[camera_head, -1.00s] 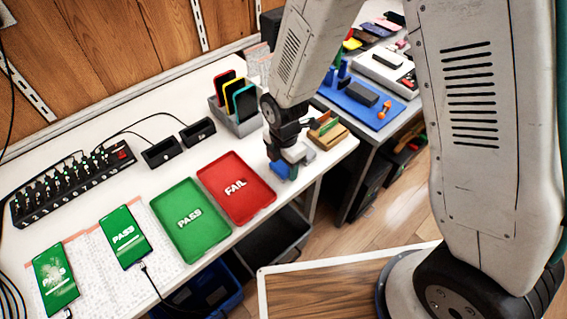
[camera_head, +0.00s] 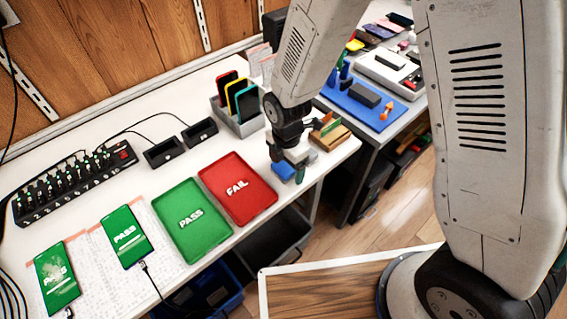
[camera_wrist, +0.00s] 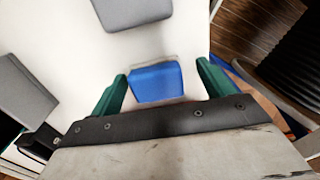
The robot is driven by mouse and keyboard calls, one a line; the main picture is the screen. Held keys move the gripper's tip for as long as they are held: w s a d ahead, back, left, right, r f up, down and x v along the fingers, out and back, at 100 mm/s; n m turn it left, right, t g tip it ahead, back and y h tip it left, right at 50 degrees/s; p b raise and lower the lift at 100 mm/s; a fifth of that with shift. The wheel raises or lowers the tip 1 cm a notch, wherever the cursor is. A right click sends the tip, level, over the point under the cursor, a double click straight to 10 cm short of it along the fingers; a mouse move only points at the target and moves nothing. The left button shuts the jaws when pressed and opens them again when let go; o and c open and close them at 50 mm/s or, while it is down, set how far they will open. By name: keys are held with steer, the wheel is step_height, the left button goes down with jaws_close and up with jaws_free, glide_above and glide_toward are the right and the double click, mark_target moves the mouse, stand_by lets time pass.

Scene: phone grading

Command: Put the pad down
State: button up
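The blue pad (camera_wrist: 157,82) lies on the white table between the two green fingers of my gripper (camera_wrist: 162,88) in the wrist view. Its left edge comes close to the left finger, and a pale gap shows beside the right finger. The gripper is open around it. In the head view the pad (camera_head: 284,172) shows beneath my gripper (camera_head: 292,168), near the table's front edge, right of the red FAIL tray (camera_head: 262,205). My gripper partly hides it there.
The green PASS tray (camera_head: 213,246) is left of the red tray. A grey holder with phones (camera_head: 243,123) stands behind, and a small wooden box (camera_head: 329,139) to the right. A grey block (camera_wrist: 130,12) is near the pad in the wrist view. The table edge is close.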

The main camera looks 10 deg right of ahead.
mark_target(286, 165)
step_height(286, 165, up, 12)
steer(key=shift+w+f, duration=0.15)
steer(key=shift+w, duration=0.05)
steer(key=s+d+r+m, duration=0.3)
steer(key=d+r+m, duration=0.4)
steer(key=r, duration=0.2)
steer(key=s+d+r+m, duration=0.5)
steer(key=s+d+m, duration=0.1)
steer(key=s+m, duration=0.2)
steer(key=s+d+r+m+t, duration=0.1)
steer(key=s+d+r+m, duration=0.4)
steer(key=s+m, duration=0.4)
steer(key=shift+d+r+m, duration=0.25)
steer(key=shift+d+m, duration=0.15)
steer(key=shift+d, duration=0.5)
steer(key=shift+t, duration=0.3)
